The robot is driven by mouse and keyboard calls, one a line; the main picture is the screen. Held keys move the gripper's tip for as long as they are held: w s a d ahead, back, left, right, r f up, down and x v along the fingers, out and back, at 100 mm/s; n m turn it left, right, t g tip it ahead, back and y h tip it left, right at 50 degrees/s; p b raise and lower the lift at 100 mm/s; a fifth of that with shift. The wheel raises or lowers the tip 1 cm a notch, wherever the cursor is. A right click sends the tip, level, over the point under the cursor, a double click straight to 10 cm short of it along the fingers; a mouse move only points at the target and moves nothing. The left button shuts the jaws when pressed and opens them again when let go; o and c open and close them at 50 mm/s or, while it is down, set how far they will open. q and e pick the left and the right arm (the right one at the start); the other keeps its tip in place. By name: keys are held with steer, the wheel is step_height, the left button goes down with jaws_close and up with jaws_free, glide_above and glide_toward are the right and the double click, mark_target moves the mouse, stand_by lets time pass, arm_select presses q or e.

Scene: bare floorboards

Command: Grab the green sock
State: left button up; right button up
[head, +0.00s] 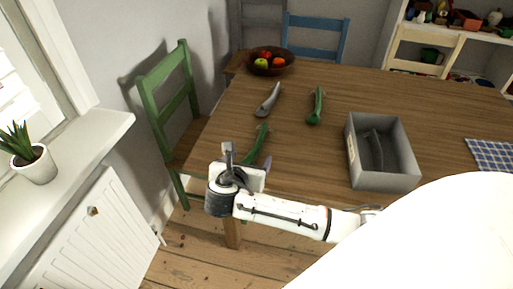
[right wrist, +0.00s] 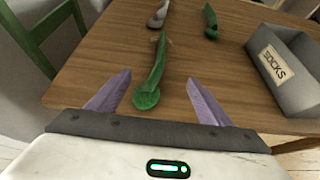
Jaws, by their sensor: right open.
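A green sock (head: 262,136) lies at the near left of the wooden table, partly hidden by my right gripper in the head view. In the right wrist view the green sock (right wrist: 154,75) lies lengthwise between the two purple fingers, its rounded end nearest the palm. In the head view the right gripper (head: 250,160) is at the table's near edge. A second, darker green sock (head: 316,106) lies farther back. My left gripper is not in view.
A grey sock (head: 268,100) lies behind the near green one. A grey box (head: 386,182) labelled SOCKS stands to the right with a dark sock inside. A fruit bowl (head: 270,68) is at the back. A green chair (head: 170,95) stands left.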

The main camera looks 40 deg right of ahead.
mark_target(257, 148)
steer(key=b+x, duration=0.1)
steer(key=x, duration=0.8)
steer(key=shift+w+d, duration=0.1)
steer(key=shift+w, duration=0.1)
steer(key=c, duration=1.1)
